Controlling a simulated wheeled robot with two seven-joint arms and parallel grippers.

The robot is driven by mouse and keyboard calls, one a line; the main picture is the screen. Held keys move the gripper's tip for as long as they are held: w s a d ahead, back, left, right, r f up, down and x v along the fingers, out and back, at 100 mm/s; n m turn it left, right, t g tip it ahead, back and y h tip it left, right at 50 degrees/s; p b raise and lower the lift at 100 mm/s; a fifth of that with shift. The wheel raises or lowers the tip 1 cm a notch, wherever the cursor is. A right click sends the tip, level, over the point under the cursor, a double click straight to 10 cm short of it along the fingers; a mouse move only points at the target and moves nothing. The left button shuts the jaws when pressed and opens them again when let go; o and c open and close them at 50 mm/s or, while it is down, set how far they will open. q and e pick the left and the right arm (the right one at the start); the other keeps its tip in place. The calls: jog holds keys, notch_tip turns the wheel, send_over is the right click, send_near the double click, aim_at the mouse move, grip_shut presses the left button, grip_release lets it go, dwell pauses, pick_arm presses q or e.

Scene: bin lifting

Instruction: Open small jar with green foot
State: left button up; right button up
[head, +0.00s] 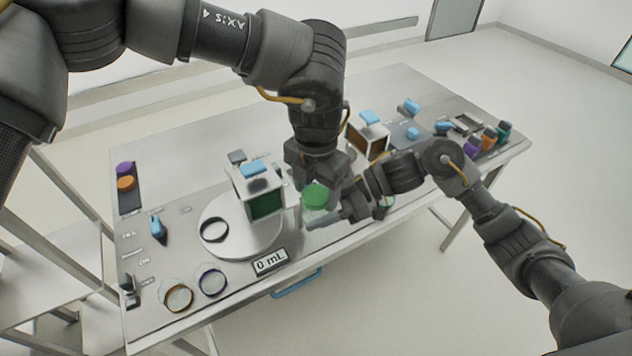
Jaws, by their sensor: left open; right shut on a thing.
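A small clear jar (318,217) with a green round part (315,195) on its upper side is at the front middle of the table. My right gripper (337,212) comes in from the right and is shut on the jar, low on its body. My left gripper (318,178) points down from above, open, with its fingers close around or just behind the green part. I cannot tell whether they touch it. The grippers hide part of the jar.
A white box with a dark green panel (266,205) and blue top stands left of the jar, by a round white plate (243,245) and a "0 mL" display (270,262). Two round glass dishes lie front left. A second box (369,137) stands behind the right wrist.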

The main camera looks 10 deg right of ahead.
aim_at(316, 194)
pick_arm(q)
jog(key=c, duration=0.9)
jog(key=shift+o, duration=0.2)
jog(key=shift+r, duration=0.3)
jog(key=shift+r, duration=0.85)
jog(key=shift+r, duration=2.05)
